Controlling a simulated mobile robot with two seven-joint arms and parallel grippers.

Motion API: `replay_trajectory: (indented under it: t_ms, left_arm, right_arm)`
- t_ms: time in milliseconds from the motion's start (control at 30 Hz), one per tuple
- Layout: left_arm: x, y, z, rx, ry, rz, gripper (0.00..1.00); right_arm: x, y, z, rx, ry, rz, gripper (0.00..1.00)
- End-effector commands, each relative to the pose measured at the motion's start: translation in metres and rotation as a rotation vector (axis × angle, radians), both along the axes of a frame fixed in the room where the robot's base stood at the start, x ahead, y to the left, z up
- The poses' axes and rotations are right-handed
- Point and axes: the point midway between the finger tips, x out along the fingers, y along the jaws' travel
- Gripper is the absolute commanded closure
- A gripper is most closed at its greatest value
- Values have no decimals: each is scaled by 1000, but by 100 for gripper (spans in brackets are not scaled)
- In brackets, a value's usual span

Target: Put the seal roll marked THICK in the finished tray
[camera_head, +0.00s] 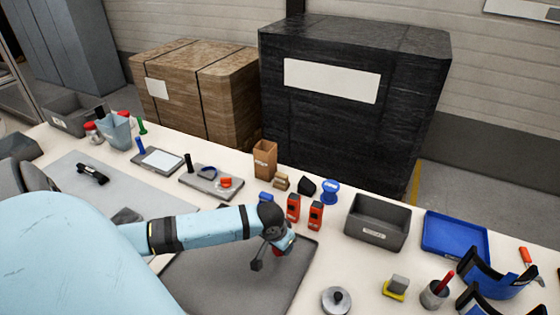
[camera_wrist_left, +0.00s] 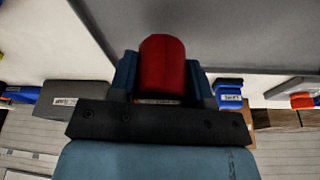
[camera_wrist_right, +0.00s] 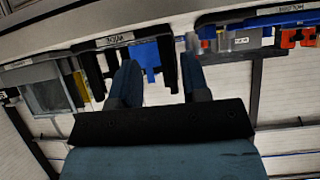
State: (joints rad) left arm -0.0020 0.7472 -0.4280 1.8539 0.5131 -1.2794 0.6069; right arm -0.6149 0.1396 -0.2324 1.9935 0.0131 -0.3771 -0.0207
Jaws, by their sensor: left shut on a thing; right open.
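My left gripper (camera_head: 275,243) is over the upper right part of a large dark grey flat tray (camera_head: 225,285). It is shut on a rounded red piece (camera_wrist_left: 162,62), which shows between its fingers in the left wrist view. A pale label strip lies at the base of the red piece; its words are too small to read, so I cannot tell whether it says THICK. Whether the red piece touches the tray is hidden. A blue spool (camera_head: 330,190) stands on the table behind. My right gripper (camera_wrist_right: 158,82) is open and empty in the right wrist view.
Two red-orange boxes (camera_head: 305,212) stand just behind the tray. A labelled grey bin (camera_head: 378,222) and a blue tray (camera_head: 455,238) are to the right. A lidded metal pot (camera_head: 336,300) is near the front. Wrapped crates (camera_head: 350,100) stand behind the table.

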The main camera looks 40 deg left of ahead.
Motion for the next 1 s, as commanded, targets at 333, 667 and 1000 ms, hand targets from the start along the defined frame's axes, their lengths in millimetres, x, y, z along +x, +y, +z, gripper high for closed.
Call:
replay_trajectory:
  t_ms: [333, 667, 1000]
  left_arm:
    - [0, 0, -41, 0, 1, 0, 74]
    - [0, 0, -45, 0, -1, -1, 74]
    - [0, 0, -47, 0, -1, -1, 30]
  right_arm:
    - [0, 1, 0, 1, 0, 2, 58]
    - [0, 2, 0, 2, 1, 3, 58]
    - [0, 2, 0, 2, 0, 3, 58]
